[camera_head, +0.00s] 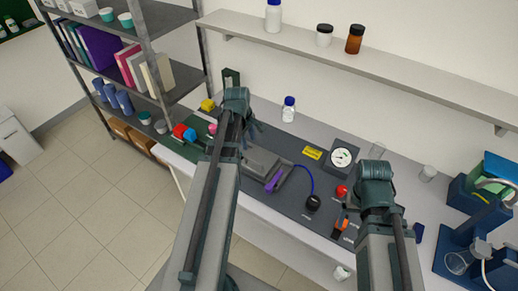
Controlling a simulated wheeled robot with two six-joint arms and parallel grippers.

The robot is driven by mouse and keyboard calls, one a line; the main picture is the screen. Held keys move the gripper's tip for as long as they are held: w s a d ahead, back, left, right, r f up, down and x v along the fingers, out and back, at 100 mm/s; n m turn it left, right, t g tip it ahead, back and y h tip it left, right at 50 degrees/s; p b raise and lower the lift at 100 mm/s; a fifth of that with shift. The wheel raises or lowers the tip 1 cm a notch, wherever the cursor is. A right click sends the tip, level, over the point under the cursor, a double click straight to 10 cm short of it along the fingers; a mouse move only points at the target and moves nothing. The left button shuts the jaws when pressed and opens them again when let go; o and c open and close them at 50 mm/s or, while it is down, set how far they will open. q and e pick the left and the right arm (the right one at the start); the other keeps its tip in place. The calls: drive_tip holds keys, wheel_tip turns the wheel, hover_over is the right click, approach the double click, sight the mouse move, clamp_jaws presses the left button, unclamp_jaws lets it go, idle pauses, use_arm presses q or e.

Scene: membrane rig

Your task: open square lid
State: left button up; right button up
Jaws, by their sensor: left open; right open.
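A grey, flat, square-edged block (262,160), which looks like the square lid, lies on the dark rig panel (297,203) in the middle of the bench. A purple handle or latch (273,182) sits at its front right. The block looks closed, though my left arm covers its left side. My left gripper (254,128) is open and empty, above and behind the block, with its fingers partly hidden. My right gripper (348,207) is open over the right part of the panel, apart from the block, its fingers mostly hidden by the wrist.
A blue tube (308,174) curves to a black knob (312,202). A dial gauge (342,156), a red knob (341,191) and a white bottle (288,112) stand nearby. Coloured blocks (189,135) lie left of my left arm. Blue apparatus (459,235) fills the right end.

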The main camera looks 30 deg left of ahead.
use_arm(q)
drive_tip(key=b, duration=1.4)
approach(253, 161)
drive_tip(key=f, duration=0.2)
drive_tip(key=w+f, duration=0.1)
drive_tip(key=f, duration=0.5)
drive_tip(key=shift+w+d, duration=0.1)
drive_tip(key=shift+w, duration=0.3)
drive_tip(key=shift+r, duration=0.1)
clamp_jaws()
